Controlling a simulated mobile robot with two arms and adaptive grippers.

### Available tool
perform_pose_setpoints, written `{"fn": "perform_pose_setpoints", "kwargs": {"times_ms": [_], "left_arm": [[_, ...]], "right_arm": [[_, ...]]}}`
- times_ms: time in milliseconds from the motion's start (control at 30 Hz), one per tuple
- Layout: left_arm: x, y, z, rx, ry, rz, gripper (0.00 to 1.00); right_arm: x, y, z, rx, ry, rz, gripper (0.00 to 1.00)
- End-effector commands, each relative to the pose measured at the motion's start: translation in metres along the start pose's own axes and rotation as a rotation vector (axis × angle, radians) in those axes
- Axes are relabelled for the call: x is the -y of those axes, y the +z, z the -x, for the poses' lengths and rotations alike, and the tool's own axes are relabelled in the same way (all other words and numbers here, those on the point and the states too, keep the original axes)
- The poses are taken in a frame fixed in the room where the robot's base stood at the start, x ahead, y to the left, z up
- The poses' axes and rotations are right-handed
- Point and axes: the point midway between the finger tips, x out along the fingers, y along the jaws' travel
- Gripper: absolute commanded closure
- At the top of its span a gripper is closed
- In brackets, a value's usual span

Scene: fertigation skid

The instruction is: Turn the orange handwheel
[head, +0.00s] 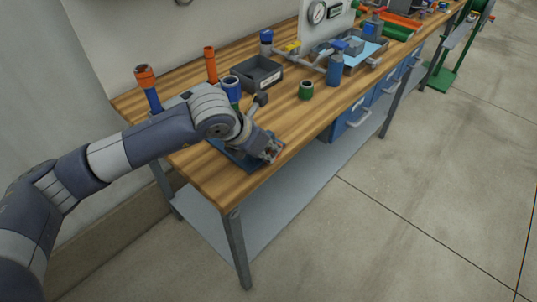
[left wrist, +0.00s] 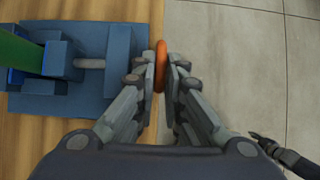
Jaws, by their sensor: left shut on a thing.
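The orange handwheel (left wrist: 160,66) shows edge-on in the left wrist view, at the right end of a blue fixture (left wrist: 92,42) with a short grey shaft. My left gripper (left wrist: 162,72) is shut on the handwheel, with one finger on each side of its rim. In the head view my left gripper (head: 271,151) is at the front edge of the wooden bench, and the handwheel is mostly hidden by the fingers there. The blue base of the fixture (head: 232,154) lies on the bench under my arm.
On the wooden bench (head: 215,185) stand a dark open bin (head: 257,74), a green ring-shaped part (head: 306,90), an orange-topped blue post (head: 147,88) and an orange post (head: 210,65). Blue drawers (head: 352,118) hang below the bench. The floor in front is clear.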

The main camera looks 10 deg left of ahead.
Motion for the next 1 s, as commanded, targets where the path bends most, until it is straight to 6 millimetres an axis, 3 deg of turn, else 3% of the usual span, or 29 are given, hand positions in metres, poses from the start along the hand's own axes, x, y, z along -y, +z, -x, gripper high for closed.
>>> {"fn": "perform_pose_setpoints", "kwargs": {"times_ms": [500,533,567,1000], "left_arm": [[-0.0007,0.0013,0.0011,0.017,0.001,0.000,1.00],[-0.0007,0.0013,0.0011,0.017,0.001,0.000,0.88],[-0.0007,0.0013,0.0011,0.017,0.002,0.000,0.82],[-0.0003,0.0007,0.0075,0.016,0.000,-0.001,0.82]], "right_arm": [[0.0006,0.0005,-0.0041,0.000,-0.001,0.000,0.60],[0.0006,0.0005,-0.0041,0.000,-0.001,0.000,0.60],[0.0006,0.0005,-0.0041,0.000,-0.001,0.000,0.60],[-0.0043,0.0018,-0.0043,0.002,0.005,0.003,0.60]]}}
